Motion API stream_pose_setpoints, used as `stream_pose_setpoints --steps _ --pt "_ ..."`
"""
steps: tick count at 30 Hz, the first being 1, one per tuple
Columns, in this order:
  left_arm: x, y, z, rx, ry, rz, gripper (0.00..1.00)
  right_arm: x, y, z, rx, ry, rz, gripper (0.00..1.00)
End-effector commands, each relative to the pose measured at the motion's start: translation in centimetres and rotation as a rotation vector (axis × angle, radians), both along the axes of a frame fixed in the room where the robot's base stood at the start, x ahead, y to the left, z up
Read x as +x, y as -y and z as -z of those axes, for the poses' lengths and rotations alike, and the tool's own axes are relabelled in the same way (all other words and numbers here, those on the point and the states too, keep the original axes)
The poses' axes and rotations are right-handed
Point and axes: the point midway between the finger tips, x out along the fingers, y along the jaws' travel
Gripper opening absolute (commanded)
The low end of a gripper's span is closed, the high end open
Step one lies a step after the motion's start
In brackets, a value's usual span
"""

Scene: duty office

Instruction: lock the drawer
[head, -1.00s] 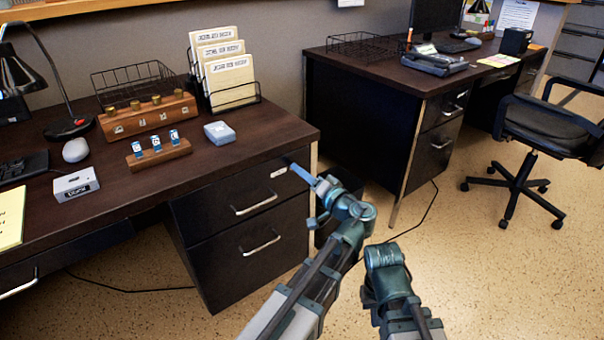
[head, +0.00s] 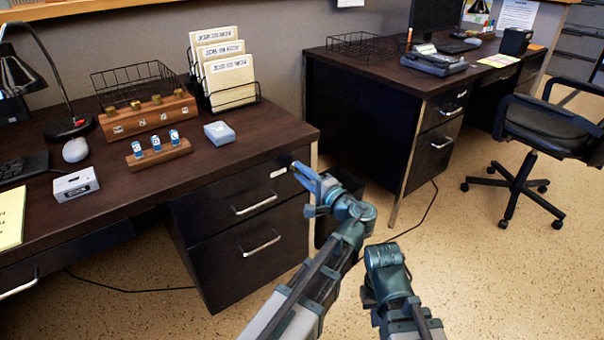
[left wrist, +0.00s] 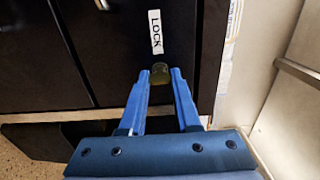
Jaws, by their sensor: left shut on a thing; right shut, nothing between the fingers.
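The desk's upper drawer (head: 240,200) is black with a metal handle and appears closed. A white LOCK label (left wrist: 155,32) is on its dark front in the left wrist view, and a small round brass lock piece (left wrist: 158,71) sits just below the label there. My left gripper (head: 296,168) is at the upper right of the drawer front. Its blue fingertips (left wrist: 160,73) are shut on the brass piece, one on each side. The piece's far end is hidden. My right gripper (head: 384,256) is in front of the desk, apart from everything; it is shut and empty.
A lower drawer (head: 248,256) is under the upper one. The desktop (head: 90,190) carries a wooden block with brass-topped items (head: 148,115), a smaller rack with blue tags (head: 158,152) and a file holder (head: 238,97). A second desk (head: 380,83) and chair (head: 545,125) stand right.

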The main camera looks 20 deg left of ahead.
Motion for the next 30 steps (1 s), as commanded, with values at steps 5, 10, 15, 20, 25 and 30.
stream_pose_setpoints --steps 5,10,15,20,25,30 --pt "0.03 0.05 0.04 0.008 -0.012 0.001 0.0 0.0 0.0 0.01 0.0 0.0 0.0 0.0" --pt "0.03 0.05 0.04 0.008 -0.012 0.001 0.0 0.0 0.0 0.01 0.0 0.0 0.0 0.0" --pt "0.03 0.05 0.04 0.008 -0.012 0.001 0.0 0.0 0.0 0.01 0.0 0.0 0.0 0.0" --pt "0.02 0.04 0.03 0.008 -0.012 0.001 0.6 0.0 0.0 0.01 0.0 0.0 0.0 0.0" --pt "0.02 0.03 0.02 0.008 -0.012 0.001 0.61 0.0 0.0 0.01 0.0 0.0 0.0 0.0" --pt "-0.03 0.0 0.01 0.009 -0.011 0.0 0.61 0.0 0.0 0.0 0.0 0.0 0.0 0.0"
